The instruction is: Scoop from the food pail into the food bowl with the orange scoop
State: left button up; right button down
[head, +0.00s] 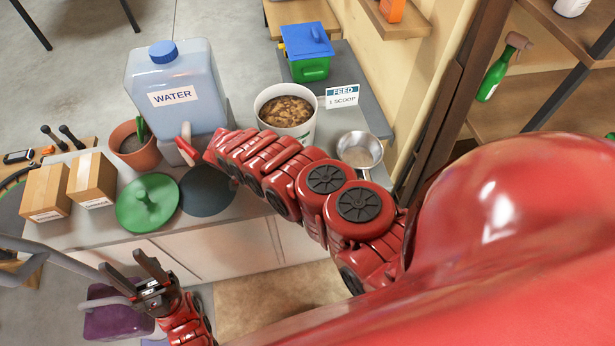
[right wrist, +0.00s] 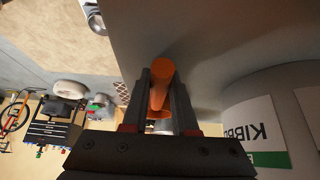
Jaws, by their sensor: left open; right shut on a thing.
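The food pail (head: 312,133), white and full of brown kibble, stands on the grey bench; its KIBBLE label shows upside down in the right wrist view (right wrist: 254,135). A round metal bowl (head: 375,146), seemingly the food bowl, stands right of the pail, partly behind my right arm. My right gripper (right wrist: 158,78) is shut on the orange scoop (right wrist: 160,72) beside the pail. Mostly its handle shows; the rest is hidden. In the head view my right arm hides this gripper and the scoop. My left gripper (head: 140,277) is open and empty in front of the bench.
A WATER jug (head: 175,78), plant pot (head: 136,150), green lid (head: 147,203), dark round mat (head: 207,192) and two cartons (head: 68,185) crowd the bench's left. A FEED sign (head: 342,96) and green bin (head: 308,62) stand behind. A wooden post (head: 455,85) rises at right.

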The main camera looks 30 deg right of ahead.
jog(key=shift+r, duration=0.1)
dwell(0.3)
jog(key=shift+r+p, duration=1.45)
jog(key=shift+p, duration=0.6)
notch_tip(320, 180, up, 2)
jog(key=p, duration=0.2)
jog(key=shift+p, duration=0.35)
jog(key=shift+r+p, duration=2.05)
jog(key=shift+p, duration=0.15)
jog(key=shift+w+f, duration=0.1)
jog(key=shift+f, duration=0.1)
